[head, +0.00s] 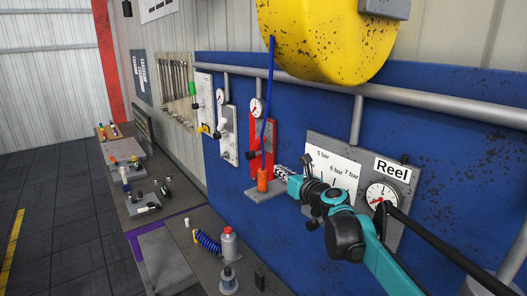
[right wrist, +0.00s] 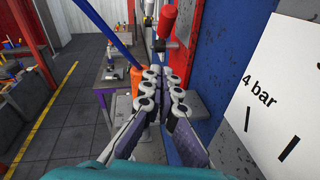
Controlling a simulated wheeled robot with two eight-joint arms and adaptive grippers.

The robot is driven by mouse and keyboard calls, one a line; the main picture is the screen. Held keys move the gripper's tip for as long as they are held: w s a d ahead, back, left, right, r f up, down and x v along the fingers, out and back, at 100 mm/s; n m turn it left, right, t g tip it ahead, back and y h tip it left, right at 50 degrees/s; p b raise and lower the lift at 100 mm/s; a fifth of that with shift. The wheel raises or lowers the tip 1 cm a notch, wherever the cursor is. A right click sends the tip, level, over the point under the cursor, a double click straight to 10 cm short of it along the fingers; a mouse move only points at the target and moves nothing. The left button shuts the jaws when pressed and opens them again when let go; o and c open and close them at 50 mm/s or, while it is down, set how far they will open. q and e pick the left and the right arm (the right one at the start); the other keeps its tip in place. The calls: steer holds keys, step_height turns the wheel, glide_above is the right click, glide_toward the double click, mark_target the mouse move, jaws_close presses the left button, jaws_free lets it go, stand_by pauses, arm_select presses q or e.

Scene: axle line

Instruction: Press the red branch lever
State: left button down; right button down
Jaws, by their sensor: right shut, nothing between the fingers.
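The red branch panel (head: 263,130) is on the blue wall, with a round gauge (head: 256,108) at its top. The branch lever is hard to make out in the head view. In the right wrist view a red cylindrical handle (right wrist: 167,19) stands beyond my fingertips, apart from them; I cannot tell for sure that it is the lever. My right gripper (head: 279,172) is shut and empty, just right of the panel's lower part, beside an orange handle (head: 262,179). Its closed fingers (right wrist: 163,78) point toward the panel in the right wrist view. My left gripper is out of view.
A small grey shelf (head: 262,194) juts out below the red panel. A blue hose (head: 268,85) hangs from the yellow reel (head: 320,35) in front of the panel. Right of it is a grey Reel panel (head: 390,165). A workbench (head: 185,215) with parts runs below.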

steer(key=p, duration=0.3)
glide_toward(258, 148)
steer(key=w+f, duration=0.1)
steer(key=w+a+f, duration=0.1)
steer(key=w+f, duration=0.1)
steer(key=shift+a+f, duration=0.1)
steer(key=shift+a, duration=0.2)
steer(key=shift+w+a+r+p, duration=0.25)
steer(key=shift+w+r+p, duration=0.05)
steer(key=shift+w+r, duration=0.8)
steer(key=shift+r, duration=0.05)
steer(key=shift+w+a, duration=0.1)
